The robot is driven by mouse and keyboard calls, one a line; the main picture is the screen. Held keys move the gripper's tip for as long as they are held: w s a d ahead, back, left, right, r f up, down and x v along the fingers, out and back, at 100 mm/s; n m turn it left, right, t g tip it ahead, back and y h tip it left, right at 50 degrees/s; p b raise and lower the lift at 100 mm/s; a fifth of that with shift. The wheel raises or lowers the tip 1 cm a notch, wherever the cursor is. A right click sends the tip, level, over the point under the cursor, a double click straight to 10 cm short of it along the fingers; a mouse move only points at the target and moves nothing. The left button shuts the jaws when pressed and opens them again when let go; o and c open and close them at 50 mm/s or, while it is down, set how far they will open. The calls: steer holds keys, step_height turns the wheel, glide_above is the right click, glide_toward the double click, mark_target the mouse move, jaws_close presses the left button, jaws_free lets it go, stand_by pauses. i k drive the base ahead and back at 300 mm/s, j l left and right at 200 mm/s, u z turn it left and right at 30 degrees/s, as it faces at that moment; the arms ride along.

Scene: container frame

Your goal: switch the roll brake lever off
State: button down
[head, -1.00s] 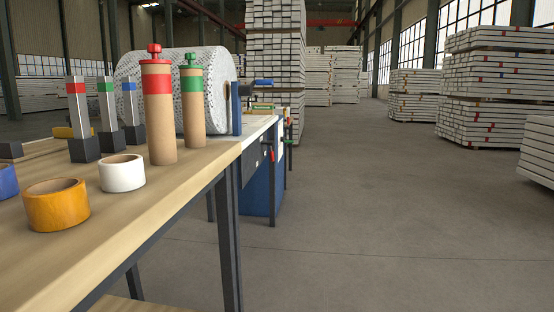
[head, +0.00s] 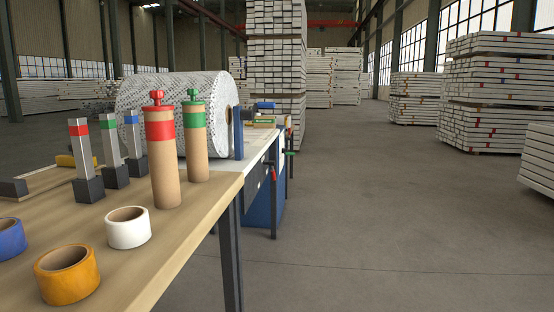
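A big white speckled roll (head: 175,100) lies on the bench behind the two tan tubes. A blue upright bracket (head: 239,133) stands at its right end. A small blue handle (head: 264,105) shows just right of the bracket. A red-handled part (head: 272,172) and a green-handled part (head: 290,153) hang at the bench's right side. I cannot tell which of these, if any, is the roll brake lever, or its position. My gripper is not in view.
A tube with a red cap (head: 163,155), a tube with a green cap (head: 195,140), an orange tape roll (head: 67,275) and a white tape roll (head: 128,228) stand on the wooden bench top (head: 180,228). Open floor (head: 390,210) lies right of the bench.

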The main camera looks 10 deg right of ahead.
mark_target(271, 163)
steer(key=i+l+u, duration=0.1)
steer(key=i+l, duration=0.55)
steer(key=i, duration=0.35)
steer(key=i+l, duration=0.75)
steer(key=i, duration=0.2)
steer(key=i+l+u, duration=0.15)
steer(key=i+l, duration=0.6)
steer(key=i, duration=0.2)
